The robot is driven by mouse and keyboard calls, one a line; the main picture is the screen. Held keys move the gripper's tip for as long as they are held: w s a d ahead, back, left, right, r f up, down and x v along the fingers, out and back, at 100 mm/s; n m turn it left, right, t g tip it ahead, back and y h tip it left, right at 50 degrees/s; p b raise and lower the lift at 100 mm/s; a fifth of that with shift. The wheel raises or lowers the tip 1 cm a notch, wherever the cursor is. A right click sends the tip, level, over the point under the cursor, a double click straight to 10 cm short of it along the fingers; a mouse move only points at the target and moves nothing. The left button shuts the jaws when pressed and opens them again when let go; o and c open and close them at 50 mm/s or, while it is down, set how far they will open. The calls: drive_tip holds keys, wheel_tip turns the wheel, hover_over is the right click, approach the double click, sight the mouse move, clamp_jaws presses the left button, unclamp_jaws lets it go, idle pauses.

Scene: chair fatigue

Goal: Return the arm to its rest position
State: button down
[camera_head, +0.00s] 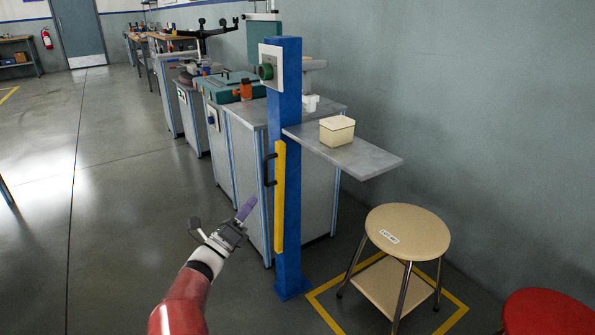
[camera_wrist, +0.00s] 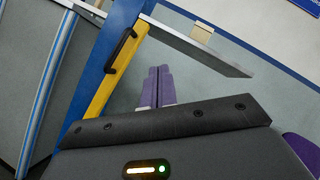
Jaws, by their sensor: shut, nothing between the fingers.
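My gripper (camera_head: 245,210) is at the end of my red and white arm, in the lower middle of the head view. Its purple fingers (camera_wrist: 159,86) are together in the wrist view, with nothing held between them. It is in the air, in front of and to the left of the blue post (camera_head: 288,190). The yellow bar (camera_head: 280,195) on the post is close to the right of the gripper in the head view. The fingers appear apart from the post and the bar.
A grey shelf (camera_head: 370,158) juts from the post and carries a cream box (camera_head: 337,130). A beige stool (camera_head: 408,230) stands inside a yellow floor outline. A red stool (camera_head: 548,312) is at lower right. Grey cabinets (camera_head: 246,165) line the wall. Floor at left is open.

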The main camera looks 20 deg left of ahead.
drive_tip(key=w+d+r+m+g+h, duration=0.15)
drive_tip(key=d+m+g, duration=0.7)
drive_tip(key=d, duration=0.95)
drive_tip(key=d+m+g+h, duration=0.2)
drive_tip(key=d+m+g, duration=0.65)
drive_tip(key=d, duration=0.95)
drive_tip(key=s+d+r+m+g+y, duration=0.1)
drive_tip(key=s+d+m+g+y, duration=0.1)
drive_tip(key=s+d+m+y, duration=0.65)
drive_tip(key=s+d+r+m+t+y, duration=0.1)
drive_tip(key=s+m+t+y, duration=0.1)
drive_tip(key=s+m, duration=1.3)
drive_tip(key=s+t, duration=0.1)
drive_tip(key=s, duration=0.6)
drive_tip(key=shift+s+d+r+y, duration=0.25)
drive_tip(key=shift+s+y, duration=0.05)
drive_tip(key=shift+y, duration=0.1)
